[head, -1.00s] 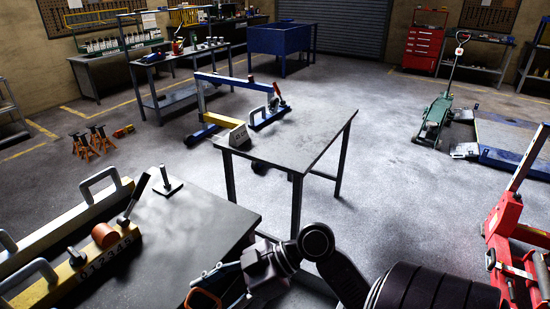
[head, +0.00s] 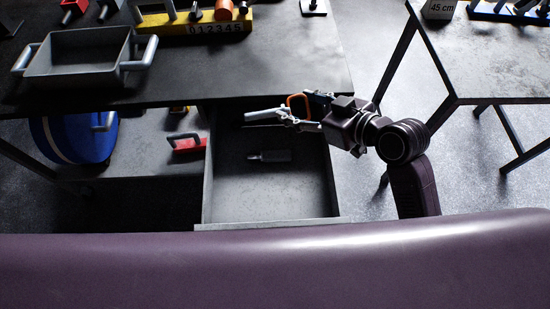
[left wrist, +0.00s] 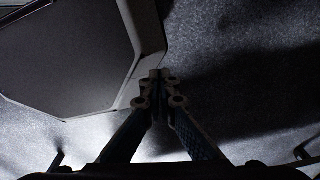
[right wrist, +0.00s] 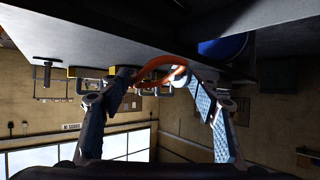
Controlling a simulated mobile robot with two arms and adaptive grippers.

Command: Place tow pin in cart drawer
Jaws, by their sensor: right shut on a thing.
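The cart drawer (head: 270,200) is pulled open below the grey worktop in the head view. A small dark cylindrical piece (head: 270,156) lies on its floor; I cannot tell what it is. My right gripper (head: 293,108) is above the drawer's far right part, near the worktop edge. It is shut on the tow pin, whose orange loop (head: 297,104) shows between the fingers. The loop also shows in the right wrist view (right wrist: 158,68); the pin's shank is not clearly visible. My left gripper (left wrist: 158,82) shows only in the left wrist view, fingers together and apparently empty.
The worktop (head: 220,85) overhangs the back of the drawer and carries a grey bin (head: 75,65) and a yellow numbered block (head: 195,25). A red-handled item (head: 187,143) and a blue round thing (head: 75,138) are on the lower shelf. Another table (head: 485,60) stands at right.

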